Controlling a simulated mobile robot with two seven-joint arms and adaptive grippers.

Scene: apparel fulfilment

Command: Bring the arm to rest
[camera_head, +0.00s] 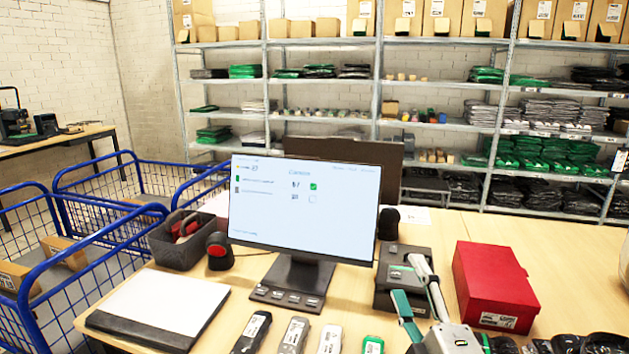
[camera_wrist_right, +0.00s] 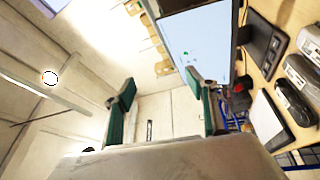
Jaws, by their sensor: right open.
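My right gripper (camera_head: 408,280) comes in from the lower right, above the front right part of the wooden table (camera_head: 448,230). Its two green-padded fingers are apart with nothing between them. In the right wrist view the open fingers (camera_wrist_right: 160,88) also show empty, with wall and shelving beyond. A dark box (camera_head: 388,262) shows just behind the fingers; whether they touch it cannot be told. My left gripper is not in view.
A monitor (camera_head: 305,207) stands mid-table, left of my gripper. A red box (camera_head: 493,285) is close on its right. Several handheld devices (camera_head: 293,335) line the front. A white-topped pad (camera_head: 165,303), dark basket (camera_head: 183,246) and blue cart (camera_head: 75,270) are left.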

